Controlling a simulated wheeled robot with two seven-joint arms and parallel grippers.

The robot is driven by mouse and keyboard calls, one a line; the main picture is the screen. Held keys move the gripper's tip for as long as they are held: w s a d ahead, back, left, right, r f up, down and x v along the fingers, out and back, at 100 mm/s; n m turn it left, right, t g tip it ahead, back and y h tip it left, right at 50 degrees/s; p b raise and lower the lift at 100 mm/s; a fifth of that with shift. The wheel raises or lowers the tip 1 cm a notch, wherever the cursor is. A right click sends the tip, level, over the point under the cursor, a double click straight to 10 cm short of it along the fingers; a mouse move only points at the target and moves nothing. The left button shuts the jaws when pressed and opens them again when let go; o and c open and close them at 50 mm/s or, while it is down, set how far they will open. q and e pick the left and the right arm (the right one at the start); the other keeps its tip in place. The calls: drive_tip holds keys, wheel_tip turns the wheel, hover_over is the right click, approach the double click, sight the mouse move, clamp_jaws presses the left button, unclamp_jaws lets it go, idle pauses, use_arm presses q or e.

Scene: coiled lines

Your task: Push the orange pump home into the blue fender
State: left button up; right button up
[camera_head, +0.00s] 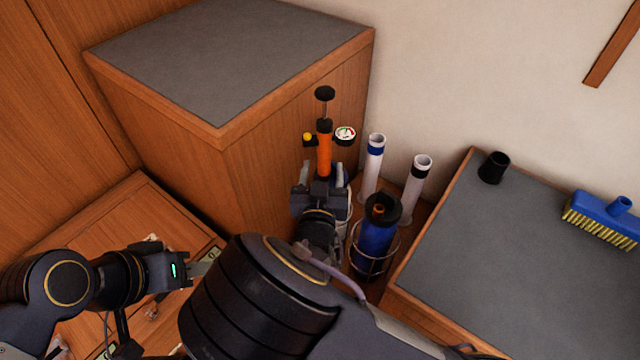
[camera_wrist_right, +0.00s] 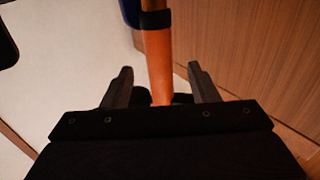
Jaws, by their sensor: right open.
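The orange pump (camera_head: 324,155) stands roughly upright in front of the wooden cabinet side, with a black handle on top and a dial gauge beside it. Its lower end is hidden behind my right gripper. My right gripper (camera_head: 322,172) is open, its fingers on either side of the pump. In the right wrist view the pump (camera_wrist_right: 158,68) runs between the fingers (camera_wrist_right: 158,86), with gaps to both. The blue fender (camera_head: 374,245) stands upright in a wire ring, right of the gripper, with a black top and a small orange part in it. My left gripper (camera_head: 205,264) is at lower left, its tips partly hidden by my right arm.
Two white tubes, one blue-banded (camera_head: 374,160) and one black-banded (camera_head: 416,182), stand behind the fender. A grey-topped cabinet (camera_head: 230,55) is behind left. The right grey counter (camera_head: 520,270) carries a black cup (camera_head: 494,167) and a blue brush (camera_head: 608,208).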

sight(324, 143)
drive_tip(key=shift+w+d, duration=0.15)
drive_tip(key=shift+w, duration=2)
drive_tip(key=shift+c, duration=0.2)
clamp_jaws()
drive_tip(key=shift+r+p, duration=2.1)
drive_tip(key=shift+r, duration=1.15)
